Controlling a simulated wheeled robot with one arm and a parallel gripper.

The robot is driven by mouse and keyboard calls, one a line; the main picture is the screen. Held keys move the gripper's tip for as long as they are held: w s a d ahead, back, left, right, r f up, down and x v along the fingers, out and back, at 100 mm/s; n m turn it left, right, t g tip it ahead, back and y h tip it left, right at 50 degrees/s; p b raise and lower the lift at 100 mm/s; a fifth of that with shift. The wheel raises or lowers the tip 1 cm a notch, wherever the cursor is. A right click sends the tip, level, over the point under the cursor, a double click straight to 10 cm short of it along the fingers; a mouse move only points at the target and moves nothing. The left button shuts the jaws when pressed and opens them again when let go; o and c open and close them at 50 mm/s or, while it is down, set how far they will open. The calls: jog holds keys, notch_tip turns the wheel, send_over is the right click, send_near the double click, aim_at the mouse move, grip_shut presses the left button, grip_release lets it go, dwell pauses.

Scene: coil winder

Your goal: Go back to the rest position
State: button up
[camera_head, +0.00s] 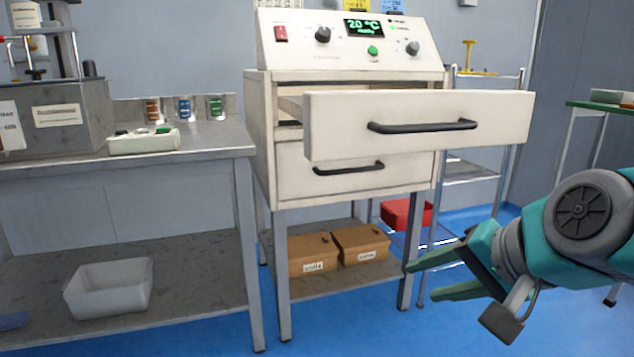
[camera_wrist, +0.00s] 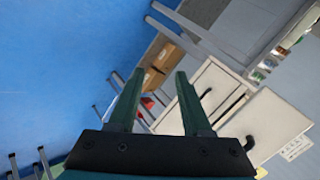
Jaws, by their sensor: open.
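My gripper (camera_head: 440,276) is at the lower right of the head view, in front of and below the cream drawer cabinet, with its jaws open and nothing between them. In the wrist view its two green fingers (camera_wrist: 158,98) stand apart, with the floor and the tilted cabinet behind them. The upper drawer (camera_head: 420,125) is pulled out and has a black handle (camera_head: 422,126). The lower drawer (camera_head: 345,170) appears closed. My gripper is apart from both drawers.
A metal bench (camera_head: 190,143) stands left of the cabinet, with a white bin (camera_head: 110,290) on its lower shelf. Two brown boxes (camera_head: 312,254) sit under the cabinet. A wire cart (camera_head: 480,172) with a red bin (camera_head: 398,213) stands behind. Blue floor (camera_head: 385,335) is open in front.

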jog(key=s+a+f+n+g+h, duration=0.1)
jog(key=s+a+f+n+g, duration=0.15)
jog(key=f, duration=0.45)
jog(key=s+a+f+n+g+h, duration=0.1)
jog(key=s+f+n+g, duration=0.2)
jog(key=f, duration=0.5)
jog(key=s+d+f+n+g+h, duration=0.25)
jog(key=s+f+g, duration=0.25)
jog(key=s+f, duration=0.55)
notch_tip(320, 180, up, 14)
jog(key=s+p, duration=0.1)
jog(key=p, duration=1.1)
jog(key=shift+s+d+r+p, duration=0.15)
jog(key=shift+s+d+p, duration=0.05)
jog(key=shift+d+p, duration=0.15)
jog(key=shift+t, duration=0.25)
